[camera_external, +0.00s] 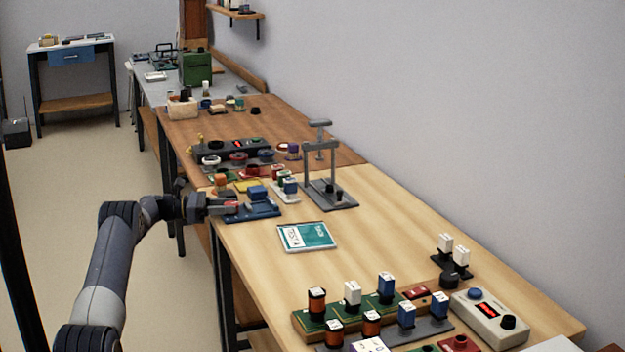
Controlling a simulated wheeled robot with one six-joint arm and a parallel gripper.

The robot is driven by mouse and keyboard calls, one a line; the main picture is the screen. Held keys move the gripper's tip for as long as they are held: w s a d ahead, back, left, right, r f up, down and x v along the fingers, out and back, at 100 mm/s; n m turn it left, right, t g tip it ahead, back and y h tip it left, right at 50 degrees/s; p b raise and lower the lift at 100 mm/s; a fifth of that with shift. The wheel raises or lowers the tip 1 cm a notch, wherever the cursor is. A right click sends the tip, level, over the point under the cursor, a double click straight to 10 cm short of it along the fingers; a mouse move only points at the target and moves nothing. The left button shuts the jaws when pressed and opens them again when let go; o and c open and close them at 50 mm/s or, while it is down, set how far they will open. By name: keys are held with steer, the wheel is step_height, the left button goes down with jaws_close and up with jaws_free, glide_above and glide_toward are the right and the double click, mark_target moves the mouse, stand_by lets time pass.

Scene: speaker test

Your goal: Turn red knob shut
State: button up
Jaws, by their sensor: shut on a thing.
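My gripper (226,205) reaches in from the left over the near edge of the wooden bench. It is shut at the left side of a blue fixture (262,212) that carries a blue block. A small reddish part (221,200) shows at the jaws and seems to be the red knob; the fingers hide most of it, and how far it is turned cannot be told. Farther back, a dark panel with a red display (232,147) stands behind a row of round, knob-like parts, one of them reddish (238,158).
A grey press-like stand (321,175) rises right of the fixture. A teal and white card (307,236) lies in front. Green boards with several coloured blocks (352,292) and a beige box with a display (489,317) fill the near end. The bench between is mostly clear.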

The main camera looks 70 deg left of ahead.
steer(key=shift+m+h, duration=0.3)
steer(key=shift+h, duration=0.1)
steer(key=o, duration=1)
steer(key=v, duration=1)
steer(key=shift+s+a, duration=0.15)
steer(key=shift+s, duration=0.2)
steer(key=shift+r, duration=0.2)
